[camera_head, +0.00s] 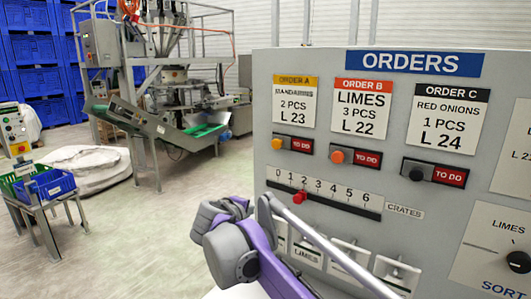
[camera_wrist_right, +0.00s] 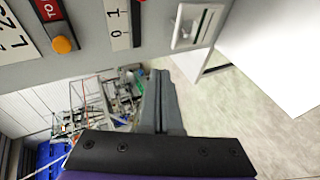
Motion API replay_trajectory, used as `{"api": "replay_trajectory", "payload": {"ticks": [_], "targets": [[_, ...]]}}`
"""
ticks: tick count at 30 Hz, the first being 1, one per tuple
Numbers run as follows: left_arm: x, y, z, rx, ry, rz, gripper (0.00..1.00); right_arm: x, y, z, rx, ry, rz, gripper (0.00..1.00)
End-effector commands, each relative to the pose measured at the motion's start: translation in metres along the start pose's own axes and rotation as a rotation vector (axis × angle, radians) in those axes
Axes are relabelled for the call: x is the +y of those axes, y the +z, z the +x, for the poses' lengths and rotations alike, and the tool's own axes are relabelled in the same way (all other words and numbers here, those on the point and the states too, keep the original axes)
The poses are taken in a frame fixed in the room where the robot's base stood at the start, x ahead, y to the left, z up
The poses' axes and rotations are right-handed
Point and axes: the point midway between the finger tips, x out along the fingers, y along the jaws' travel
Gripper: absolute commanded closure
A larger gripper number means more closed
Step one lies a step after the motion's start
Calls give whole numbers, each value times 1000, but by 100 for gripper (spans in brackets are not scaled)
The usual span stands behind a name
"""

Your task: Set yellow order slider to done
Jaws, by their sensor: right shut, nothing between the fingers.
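The yellow order slider knob (camera_head: 278,143) sits at the left end of its dark slot on the grey panel, under the yellow ORDER A card (camera_head: 295,102). A red TO DO label (camera_head: 302,147) shows to its right. The knob also shows in the right wrist view (camera_wrist_right: 63,45), at the upper left, away from the fingers. My right gripper (camera_wrist_right: 162,78) is shut and empty. In the head view the purple right arm is low, left of the panel's lower part; the fingers are hard to make out there. My left gripper is out of view.
The orange ORDER B knob (camera_head: 337,156) and black ORDER C knob (camera_head: 416,174) also sit left beside TO DO labels. Below is a numbered scale with a red crates knob (camera_head: 299,197), near 2. Several switches and a SORT dial (camera_head: 518,261) are lower.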

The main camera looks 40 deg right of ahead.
Motion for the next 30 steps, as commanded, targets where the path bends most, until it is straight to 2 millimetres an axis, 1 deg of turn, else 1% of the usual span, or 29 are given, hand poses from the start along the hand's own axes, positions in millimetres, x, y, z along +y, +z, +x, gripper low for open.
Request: {"api": "replay_trajectory", "payload": {"ticks": [1,3,6,9,13,23,26,30], "targets": [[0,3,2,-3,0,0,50,32,-14,14,-12,78,-75,100],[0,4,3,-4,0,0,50,69,-30,26,-24,174,-174,100],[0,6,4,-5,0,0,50,105,-48,36,-38,276,-283,100],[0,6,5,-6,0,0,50,126,-58,42,-48,336,-350,100],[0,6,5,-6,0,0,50,136,-63,43,-52,366,-384,100],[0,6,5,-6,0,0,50,137,-63,44,-52,367,-384,100],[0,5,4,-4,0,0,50,139,-64,51,-52,367,-384,100],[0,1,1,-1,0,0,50,148,-63,71,-54,367,-383,100]]}}
